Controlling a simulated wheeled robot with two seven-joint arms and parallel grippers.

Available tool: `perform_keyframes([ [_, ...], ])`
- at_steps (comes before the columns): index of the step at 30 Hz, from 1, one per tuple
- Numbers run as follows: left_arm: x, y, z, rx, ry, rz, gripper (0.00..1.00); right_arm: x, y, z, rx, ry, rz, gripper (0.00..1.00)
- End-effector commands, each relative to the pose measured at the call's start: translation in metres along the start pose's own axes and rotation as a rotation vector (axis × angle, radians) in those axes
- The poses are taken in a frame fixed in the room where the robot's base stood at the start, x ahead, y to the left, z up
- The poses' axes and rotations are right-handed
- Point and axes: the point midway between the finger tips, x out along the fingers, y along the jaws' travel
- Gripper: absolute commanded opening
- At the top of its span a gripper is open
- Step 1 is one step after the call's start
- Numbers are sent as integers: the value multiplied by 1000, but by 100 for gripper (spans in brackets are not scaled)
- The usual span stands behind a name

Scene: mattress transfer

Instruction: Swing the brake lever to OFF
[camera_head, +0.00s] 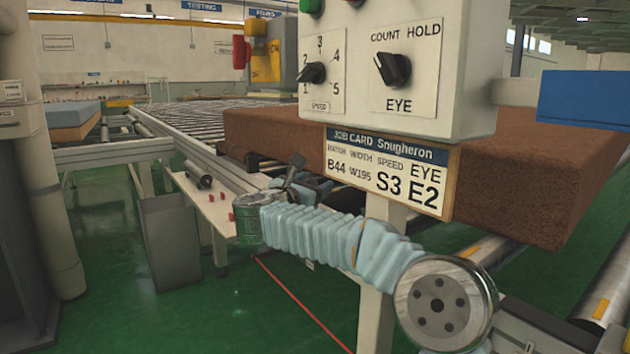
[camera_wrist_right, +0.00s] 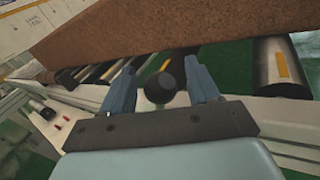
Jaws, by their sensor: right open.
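In the right wrist view, a round black knob (camera_wrist_right: 160,88), likely the end of the brake lever, sits between the two blue fingers of my right gripper (camera_wrist_right: 158,80). The fingers are spread, with a gap on each side of the knob. In the head view, my right gripper (camera_head: 308,185) is below the control box beside the conveyor, partly hidden by my own arm's pale blue sleeve. The lever's shaft, pivot and any ON or OFF marking cannot be made out. My left gripper is not in view.
A brown mattress (camera_head: 270,135) lies on the roller conveyor (camera_head: 188,118). The control box (camera_head: 430,110) with knobs and a job card (camera_head: 385,168) hangs close above my right arm. A white bench (camera_head: 205,195) holds red pegs. A grey bin (camera_head: 172,245) stands left; green floor is clear nearby.

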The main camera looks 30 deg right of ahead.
Motion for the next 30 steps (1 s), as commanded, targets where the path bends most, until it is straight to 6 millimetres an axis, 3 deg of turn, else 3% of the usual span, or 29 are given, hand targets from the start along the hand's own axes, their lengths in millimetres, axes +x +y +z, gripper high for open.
perform_keyframes([
  [5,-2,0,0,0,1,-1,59,14,0,0,-1,-1,0,61],
  [13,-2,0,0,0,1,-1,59,15,0,0,-1,-1,1,61],
  [25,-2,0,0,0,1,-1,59,15,0,0,-1,-1,1,1],
  [30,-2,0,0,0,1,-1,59,15,0,0,-2,-1,1,0],
])
